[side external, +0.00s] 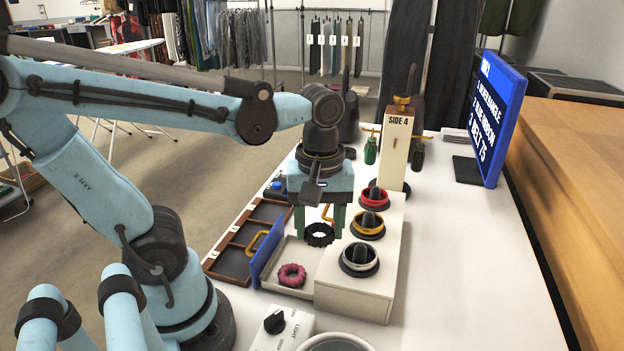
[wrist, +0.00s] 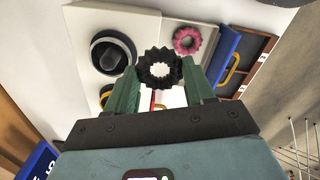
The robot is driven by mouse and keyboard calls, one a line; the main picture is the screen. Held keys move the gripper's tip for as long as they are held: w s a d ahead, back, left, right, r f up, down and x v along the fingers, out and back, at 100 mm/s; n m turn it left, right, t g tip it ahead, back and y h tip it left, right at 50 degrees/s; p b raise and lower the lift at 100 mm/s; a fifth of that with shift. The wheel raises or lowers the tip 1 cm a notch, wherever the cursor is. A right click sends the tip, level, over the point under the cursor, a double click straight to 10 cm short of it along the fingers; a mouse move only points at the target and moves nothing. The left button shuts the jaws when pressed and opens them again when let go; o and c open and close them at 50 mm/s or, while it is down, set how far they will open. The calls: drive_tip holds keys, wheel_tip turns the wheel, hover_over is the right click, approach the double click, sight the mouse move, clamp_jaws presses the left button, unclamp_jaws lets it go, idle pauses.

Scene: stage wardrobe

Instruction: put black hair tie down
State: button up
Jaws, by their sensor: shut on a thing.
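The black hair tie (side external: 309,238) is a ruffled ring. My gripper (side external: 320,234) points down with green fingers and is shut on it, one finger at each side. In the wrist view the hair tie (wrist: 160,55) sits between the fingertips of my gripper (wrist: 160,69). It is over the open pale drawer (side external: 270,272), towards the end away from the pink hair tie; how high it hangs above the drawer floor I cannot tell. The pink hair tie (side external: 292,275) lies in the drawer's near end and also shows in the wrist view (wrist: 187,40).
The drawer's blue front (side external: 267,252) has a yellow handle. The white box (side external: 345,293) beside it carries bangles on black stands: red (side external: 374,196), gold (side external: 367,227) and silver (side external: 359,260). A brown compartment tray (side external: 228,255) lies left. The right tabletop is clear before the screen (side external: 489,115).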

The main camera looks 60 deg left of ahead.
drive_tip(key=s+d+m, duration=0.1)
drive_tip(key=d+m, duration=0.1)
drive_tip(key=m, duration=0.1)
drive_tip(key=shift+s+d+m, duration=0.2)
drive_tip(key=shift+s+m, duration=0.1)
drive_tip(key=shift+s, duration=0.05)
hover_over(302, 254)
wheel_tip(302, 254, down, 7)
drive_tip(key=shift+f, duration=2)
drive_tip(key=shift+f, duration=0.2)
drive_tip(key=o, duration=0.7)
drive_tip(key=shift+r, duration=0.1)
